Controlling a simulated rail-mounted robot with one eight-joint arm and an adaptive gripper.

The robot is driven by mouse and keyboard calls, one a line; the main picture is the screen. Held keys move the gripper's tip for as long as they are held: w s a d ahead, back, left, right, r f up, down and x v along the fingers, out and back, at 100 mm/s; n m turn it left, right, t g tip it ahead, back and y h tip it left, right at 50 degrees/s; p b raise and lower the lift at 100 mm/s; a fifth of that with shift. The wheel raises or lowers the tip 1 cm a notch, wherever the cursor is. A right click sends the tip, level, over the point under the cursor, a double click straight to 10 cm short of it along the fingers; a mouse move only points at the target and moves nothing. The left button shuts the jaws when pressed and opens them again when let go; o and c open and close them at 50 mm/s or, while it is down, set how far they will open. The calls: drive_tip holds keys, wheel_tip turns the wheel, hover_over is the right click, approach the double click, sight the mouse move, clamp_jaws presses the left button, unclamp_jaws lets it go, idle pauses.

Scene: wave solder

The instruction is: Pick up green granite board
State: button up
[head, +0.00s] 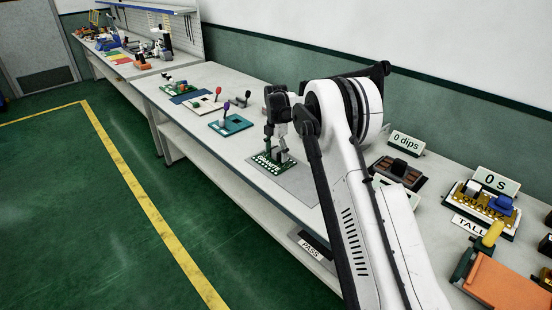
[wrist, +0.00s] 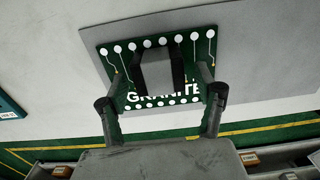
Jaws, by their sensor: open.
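The green granite board (head: 262,164) lies flat on a grey mat on the bench, with "GRANITE" in white letters. In the wrist view the board (wrist: 125,58) shows white round pads along two edges and a grey block (wrist: 158,72) standing at its middle. My gripper (head: 279,150) is right over the board, pointing down. In the wrist view my gripper (wrist: 160,88) is open, with one finger on each side of the block and gaps between. My gripper hides part of the board in the head view; contact with the board cannot be told.
A teal board (head: 231,125) and a cream board (head: 203,106) with coloured knobs stand farther along the bench. A "0 dips" sign (head: 406,143), a "0 s" sign (head: 495,182) and an orange block (head: 502,287) are at right. A "PASS" label (head: 311,248) is below the bench edge.

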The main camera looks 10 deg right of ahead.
sight(274, 161)
drive_tip(key=c, duration=1.5)
drive_tip(key=shift+r, duration=0.1)
drive_tip(key=shift+r, duration=0.5)
drive_tip(key=r, duration=0.2)
drive_tip(key=s+a+r, duration=0.1)
drive_tip(key=shift+r, duration=0.4)
drive_tip(key=s+a+r, duration=0.6)
drive_tip(key=s+a, duration=0.1)
drive_tip(key=shift+a, duration=0.25)
